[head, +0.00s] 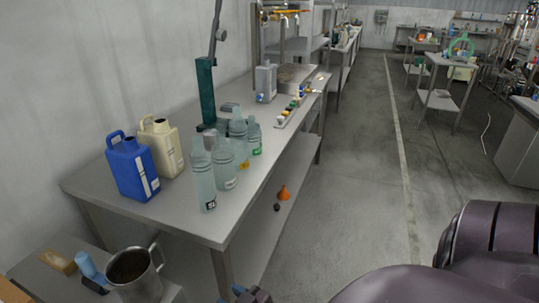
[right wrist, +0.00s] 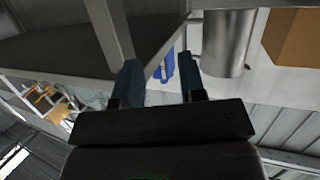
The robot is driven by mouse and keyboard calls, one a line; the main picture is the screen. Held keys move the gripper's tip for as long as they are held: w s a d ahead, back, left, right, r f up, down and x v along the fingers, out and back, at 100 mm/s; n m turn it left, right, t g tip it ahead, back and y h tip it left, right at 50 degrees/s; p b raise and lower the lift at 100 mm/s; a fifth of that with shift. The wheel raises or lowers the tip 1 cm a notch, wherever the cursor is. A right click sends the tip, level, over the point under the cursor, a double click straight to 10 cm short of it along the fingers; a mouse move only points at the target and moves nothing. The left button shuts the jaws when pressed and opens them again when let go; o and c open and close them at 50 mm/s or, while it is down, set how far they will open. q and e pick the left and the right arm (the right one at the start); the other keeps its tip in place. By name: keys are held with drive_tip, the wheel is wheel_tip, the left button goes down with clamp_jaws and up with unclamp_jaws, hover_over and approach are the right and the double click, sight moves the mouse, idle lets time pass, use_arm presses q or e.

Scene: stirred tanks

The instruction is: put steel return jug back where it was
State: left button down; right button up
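The steel return jug (head: 135,277) stands upright at the lower left of the head view, on a low metal surface, its handle towards the right. Its inside looks dark. In the right wrist view a steel cylinder that looks like this jug (right wrist: 226,42) shows beyond the fingers, off to the right and apart from them. My right gripper (right wrist: 158,84) is open with nothing between its blue fingers. Only its tip (head: 245,295) shows at the bottom edge of the head view, right of the jug. My left gripper is in neither view.
A blue cylinder (head: 88,265) and a tan block (head: 58,262) lie left of the jug. The steel bench (head: 190,212) behind carries a blue canister (head: 132,168), a cream canister (head: 161,146) and several bottles.

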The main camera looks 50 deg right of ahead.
drive_tip(key=shift+o, duration=0.4)
drive_tip(key=s+d+f+g, duration=0.1)
drive_tip(key=s+f+g, duration=0.3)
drive_tip(key=s, duration=0.8)
drive_tip(key=shift+d+f+h, duration=0.3)
drive_tip(key=shift+f, duration=0.45)
drive_tip(key=m+t+y, duration=0.6)
drive_tip(key=m, duration=2.7)
approach(161, 252)
drive_tip(key=shift+x, duration=5.35)
